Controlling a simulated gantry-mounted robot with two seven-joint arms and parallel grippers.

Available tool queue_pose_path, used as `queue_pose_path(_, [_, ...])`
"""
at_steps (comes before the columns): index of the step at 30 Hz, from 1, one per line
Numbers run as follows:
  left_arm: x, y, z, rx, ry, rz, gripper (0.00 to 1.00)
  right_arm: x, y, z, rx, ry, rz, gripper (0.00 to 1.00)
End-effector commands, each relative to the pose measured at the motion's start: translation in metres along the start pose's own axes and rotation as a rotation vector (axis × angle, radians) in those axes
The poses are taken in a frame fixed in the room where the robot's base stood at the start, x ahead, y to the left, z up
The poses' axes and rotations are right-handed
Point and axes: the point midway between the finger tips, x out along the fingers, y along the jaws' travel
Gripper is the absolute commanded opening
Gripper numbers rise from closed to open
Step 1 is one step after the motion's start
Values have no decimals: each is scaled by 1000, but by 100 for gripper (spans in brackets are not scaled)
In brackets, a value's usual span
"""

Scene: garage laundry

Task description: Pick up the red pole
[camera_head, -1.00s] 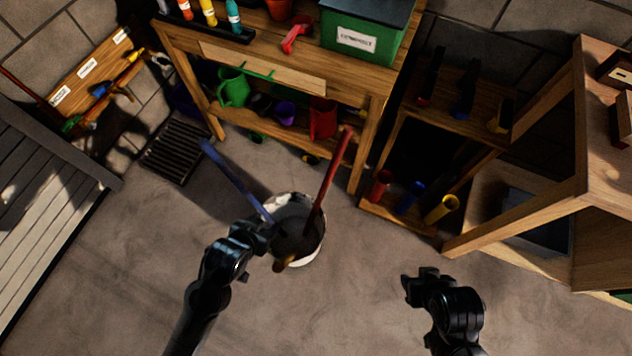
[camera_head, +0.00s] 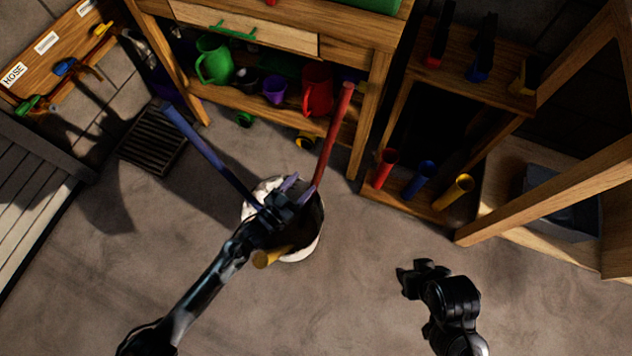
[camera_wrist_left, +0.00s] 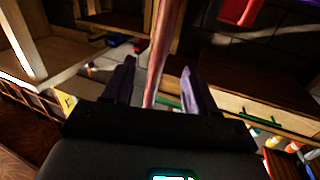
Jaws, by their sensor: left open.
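The red pole (camera_head: 333,135) stands tilted in a white bucket (camera_head: 305,250), its top leaning up and right. My left gripper (camera_head: 295,187) is over the bucket, just left of the pole's lower part, with its fingers pointing toward it. In the left wrist view, the open left gripper (camera_wrist_left: 158,85) has one finger on each side of the pole (camera_wrist_left: 160,45). I cannot tell how deep the pole sits between the fingers, and no contact shows. The pole's lower end is hidden. My right gripper (camera_head: 405,278) is low at the right, apart from the bucket; its jaw state is unclear.
A blue pole (camera_head: 205,148) and a yellow pole (camera_head: 272,257) also lean in the bucket. A wooden workbench (camera_head: 370,120) stands behind. A rack with red, blue and yellow (camera_head: 455,192) tubes is at the right. The floor (camera_head: 370,300) in front is clear.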

Motion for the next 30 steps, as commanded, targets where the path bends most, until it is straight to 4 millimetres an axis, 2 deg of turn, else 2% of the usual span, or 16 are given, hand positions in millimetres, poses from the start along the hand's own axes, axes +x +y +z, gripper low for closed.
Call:
queue_pose_path(9, [42,1,2,-1,9,4,57,20,1,6,-6,1,5,43])
queue_pose_path(17, [55,0,2,0,7,3,57,27,2,8,-8,2,7,43])
queue_pose_path(24, [83,-2,3,2,9,3,57,50,0,15,-6,2,5,43])
queue_pose_path(30, [100,-2,1,0,6,3,57,57,-1,18,-3,2,3,43])
